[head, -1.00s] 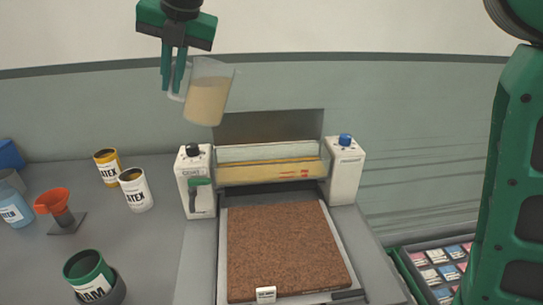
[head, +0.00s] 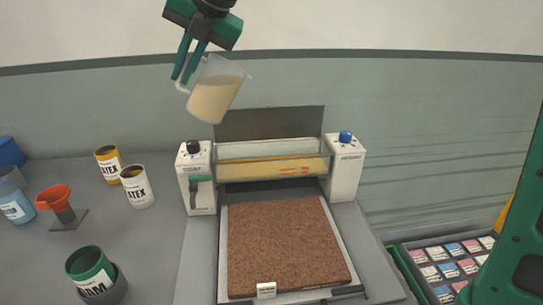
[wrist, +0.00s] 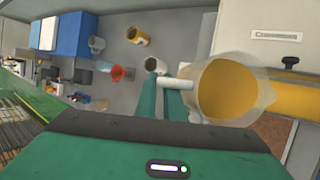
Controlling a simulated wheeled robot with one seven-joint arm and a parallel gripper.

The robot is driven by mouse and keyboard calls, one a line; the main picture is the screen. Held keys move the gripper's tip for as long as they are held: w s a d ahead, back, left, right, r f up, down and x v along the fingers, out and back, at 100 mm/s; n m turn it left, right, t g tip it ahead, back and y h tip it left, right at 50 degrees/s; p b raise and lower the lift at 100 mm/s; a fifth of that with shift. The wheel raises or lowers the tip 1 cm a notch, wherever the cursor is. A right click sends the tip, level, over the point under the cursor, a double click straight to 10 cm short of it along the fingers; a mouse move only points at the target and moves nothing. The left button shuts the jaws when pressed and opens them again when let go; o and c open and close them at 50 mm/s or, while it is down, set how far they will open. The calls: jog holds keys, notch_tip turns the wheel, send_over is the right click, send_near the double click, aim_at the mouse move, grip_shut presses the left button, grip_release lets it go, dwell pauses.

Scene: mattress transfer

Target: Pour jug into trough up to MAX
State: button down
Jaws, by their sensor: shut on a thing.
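The jug (head: 215,97) is clear and holds a cream-coloured liquid. In the head view it hangs tilted above the machine's left end, its spout to the right. My gripper (head: 182,80) is shut on its handle. In the wrist view I look down into the jug (wrist: 228,92), and the fingers of my gripper (wrist: 172,88) meet at its handle. The trough (head: 270,165) is a clear-fronted box between two white end posts, with yellowish liquid inside and red markings on its right front. The jug is apart from the trough, and no stream shows.
A brown mat (head: 285,245) lies on the bed before the trough. The left post (head: 197,180) has a black knob, the right post (head: 345,170) a blue one. Latex cans (head: 137,186), an orange funnel (head: 55,199) and a green can (head: 90,272) stand left. A swatch tray (head: 440,265) is right.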

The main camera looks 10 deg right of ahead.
aim_at(206, 68)
jog(key=shift+d+f+y+p, duration=0.1)
jog(key=shift+d+y+p, duration=0.3)
jog(key=shift+d+y, duration=0.15)
jog(key=shift+d+r+m+y+p, duration=0.3)
jog(key=shift+d+y+p, duration=0.35)
jog(key=shift+y, duration=0.2)
dwell(0.8)
jog(key=shift+w+d+f+y+p, duration=0.1)
jog(key=shift+d+f+y+p, duration=0.25)
jog(key=shift+d+y+p, duration=0.4)
dwell(1.0)
jog(key=shift+d+m+y+p, duration=0.2)
jog(key=shift+m+y+p, duration=0.1)
jog(key=shift+y+p, duration=0.35)
dwell(0.8)
jog(key=shift+d+y, duration=0.6)
jog(key=shift+d, duration=0.15)
dwell(1.9)
